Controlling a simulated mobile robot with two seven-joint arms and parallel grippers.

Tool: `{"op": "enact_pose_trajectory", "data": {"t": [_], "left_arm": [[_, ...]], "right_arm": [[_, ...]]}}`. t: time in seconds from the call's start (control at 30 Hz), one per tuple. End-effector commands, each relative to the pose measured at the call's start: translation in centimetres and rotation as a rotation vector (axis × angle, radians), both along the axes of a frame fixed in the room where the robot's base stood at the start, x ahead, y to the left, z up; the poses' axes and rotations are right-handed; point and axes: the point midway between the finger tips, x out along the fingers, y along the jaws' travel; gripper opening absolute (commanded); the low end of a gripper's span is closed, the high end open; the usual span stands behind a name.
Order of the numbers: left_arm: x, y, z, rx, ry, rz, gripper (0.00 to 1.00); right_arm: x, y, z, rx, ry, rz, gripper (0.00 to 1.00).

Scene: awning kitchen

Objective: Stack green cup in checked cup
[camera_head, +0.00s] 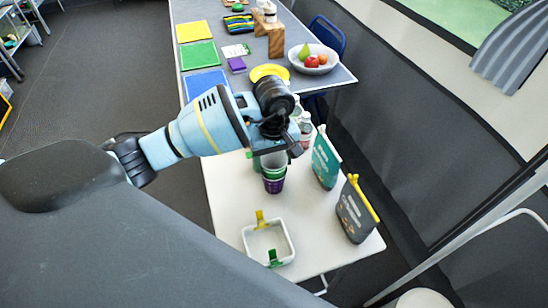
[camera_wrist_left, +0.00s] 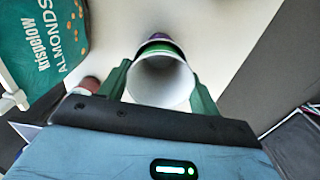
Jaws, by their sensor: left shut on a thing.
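My left gripper (camera_head: 274,148) reaches over the white table and is shut on the green cup (camera_head: 272,161). In the left wrist view the fingers of the gripper (camera_wrist_left: 161,92) sit on either side of the green cup (camera_wrist_left: 162,78), whose pale inside faces the camera. The purple checked cup (camera_head: 274,184) shows directly below the green cup in the head view. A bit of the checked cup (camera_wrist_left: 159,37) also shows past the green cup in the wrist view. I cannot tell whether the green cup is inside it or just above. My right gripper is not in view.
A white container (camera_head: 246,236) with yellow and green clips stands nearer the front. A green almonds bag (camera_head: 325,160) and a dark bag (camera_head: 353,212) stand on the right. A bottle (camera_head: 305,128) is behind the gripper. A grey table (camera_head: 215,57) with a fruit bowl (camera_head: 328,68) lies beyond.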

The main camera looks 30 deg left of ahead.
Motion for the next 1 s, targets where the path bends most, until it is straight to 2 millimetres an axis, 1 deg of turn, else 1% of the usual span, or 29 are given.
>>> {"op": "enact_pose_trajectory", "data": {"t": [0.23,0.33,0.37,0.5,0.53,0.83,0.93,1.0], "left_arm": [[-0.1,0.0,-0.8,0.001,0.002,-0.001,0.5],[0.0,0.0,-0.7,0.0,0.001,-0.001,0.5],[0.0,0.0,-0.7,0.0,0.001,-0.001,0.64],[0.0,0.0,-0.7,0.0,0.0,-0.001,0.82],[0.0,0.0,-0.7,0.0,0.0,-0.001,0.85],[0.0,0.0,-0.5,0.0,0.0,0.0,0.85],[0.1,-0.1,0.4,-0.001,-0.004,0.0,0.85],[0.1,0.0,1.4,-0.001,-0.007,-0.001,0.85]], "right_arm": [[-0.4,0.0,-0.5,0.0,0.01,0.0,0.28],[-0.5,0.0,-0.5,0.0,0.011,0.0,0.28],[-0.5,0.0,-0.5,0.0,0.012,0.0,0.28],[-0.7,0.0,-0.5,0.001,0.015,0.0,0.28],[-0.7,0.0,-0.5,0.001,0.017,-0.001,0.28],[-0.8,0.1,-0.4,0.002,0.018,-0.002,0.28],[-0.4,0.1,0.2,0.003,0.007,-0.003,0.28],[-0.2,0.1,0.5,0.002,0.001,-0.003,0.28]]}}
